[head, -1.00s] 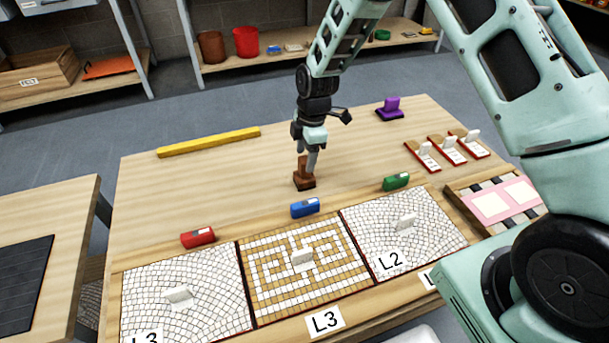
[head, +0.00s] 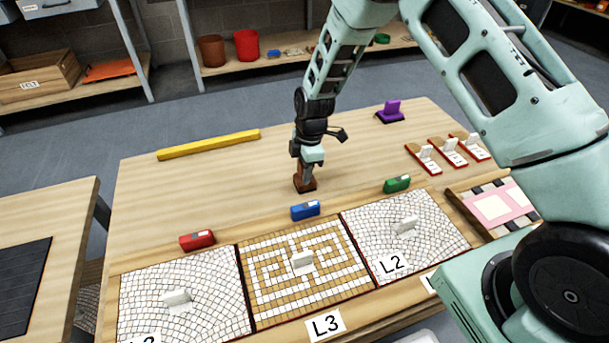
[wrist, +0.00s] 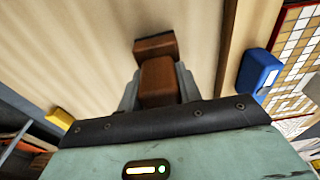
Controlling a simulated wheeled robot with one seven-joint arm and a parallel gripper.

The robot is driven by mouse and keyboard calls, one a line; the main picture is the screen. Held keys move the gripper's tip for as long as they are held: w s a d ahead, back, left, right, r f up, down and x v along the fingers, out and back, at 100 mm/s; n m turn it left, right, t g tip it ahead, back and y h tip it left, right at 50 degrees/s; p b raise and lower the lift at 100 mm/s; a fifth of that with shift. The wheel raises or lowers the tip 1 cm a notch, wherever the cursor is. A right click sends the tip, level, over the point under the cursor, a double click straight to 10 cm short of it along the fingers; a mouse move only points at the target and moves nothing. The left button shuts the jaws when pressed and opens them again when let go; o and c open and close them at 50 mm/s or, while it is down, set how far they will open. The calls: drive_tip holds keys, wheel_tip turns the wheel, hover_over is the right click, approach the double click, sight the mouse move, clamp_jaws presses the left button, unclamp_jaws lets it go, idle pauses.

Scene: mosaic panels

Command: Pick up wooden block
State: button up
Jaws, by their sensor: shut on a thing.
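The wooden block (head: 304,185) is brown, with an upright part rising from a wider base. It appears to rest on the table behind the blue block. My gripper (head: 307,174) points down over it and is shut on its upright part. In the wrist view the upright part of the wooden block (wrist: 158,82) sits between the two grey fingers, and the base shows just beyond them. The fingers hide part of the block in the head view.
Red (head: 197,239), blue (head: 305,210) and green (head: 397,184) blocks stand in a row behind three mosaic panels with upright white handles. A yellow bar (head: 208,145) lies at the back left. A purple object (head: 391,110) stands at the back right. The table's left middle is clear.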

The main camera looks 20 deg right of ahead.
drive_tip(key=shift+r, duration=0.1)
wheel_tip(320, 180, up, 10)
drive_tip(key=shift+f+p, duration=0.1)
drive_tip(key=shift+p, duration=0.65)
